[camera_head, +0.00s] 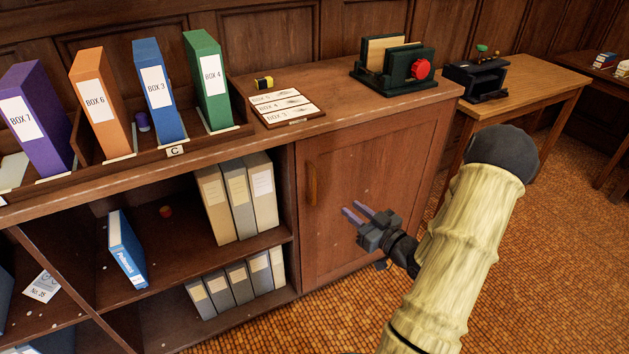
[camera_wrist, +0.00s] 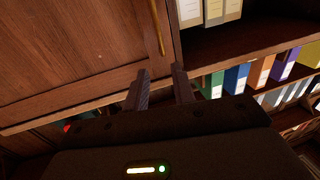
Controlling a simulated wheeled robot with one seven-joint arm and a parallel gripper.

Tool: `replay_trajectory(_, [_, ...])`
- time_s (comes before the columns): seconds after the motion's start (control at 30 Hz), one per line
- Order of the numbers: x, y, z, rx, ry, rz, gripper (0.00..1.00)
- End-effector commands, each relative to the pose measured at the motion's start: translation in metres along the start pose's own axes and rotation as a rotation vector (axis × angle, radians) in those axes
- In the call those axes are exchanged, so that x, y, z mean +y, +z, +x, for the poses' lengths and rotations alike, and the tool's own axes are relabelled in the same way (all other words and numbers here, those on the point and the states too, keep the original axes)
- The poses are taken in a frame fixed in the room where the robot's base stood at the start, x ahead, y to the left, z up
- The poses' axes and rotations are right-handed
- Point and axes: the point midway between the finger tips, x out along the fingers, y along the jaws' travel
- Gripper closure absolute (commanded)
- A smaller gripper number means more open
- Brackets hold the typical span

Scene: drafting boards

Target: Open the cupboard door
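The cupboard door (camera_head: 375,202) is a brown wooden panel below the right part of the counter, and it looks shut. Its upright bar handle (camera_head: 311,185) is near the door's left edge. In the wrist view the door (camera_wrist: 65,55) fills the upper left, with the handle (camera_wrist: 158,28) at its edge. My gripper (camera_head: 351,208) is in front of the door, to the right of the handle and a little lower. Its two fingers are apart with nothing between them. In the wrist view the fingertips (camera_wrist: 161,70) point toward the handle, apart from it.
Open shelves with grey and beige binders (camera_head: 239,197) adjoin the door on the left. Coloured box files (camera_head: 207,80) stand on the counter, beside label cards (camera_head: 285,106) and a dark green holder (camera_head: 395,70). A wooden table (camera_head: 540,80) stands to the right. The tiled floor (camera_head: 570,230) is clear.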

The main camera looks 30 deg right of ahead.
Motion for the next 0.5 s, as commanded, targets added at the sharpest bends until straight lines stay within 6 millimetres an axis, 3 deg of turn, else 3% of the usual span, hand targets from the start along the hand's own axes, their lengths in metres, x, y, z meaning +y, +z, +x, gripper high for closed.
replay_trajectory(0.5, [-0.001,0.001,0.087,0.002,-0.003,-0.001,0.74])
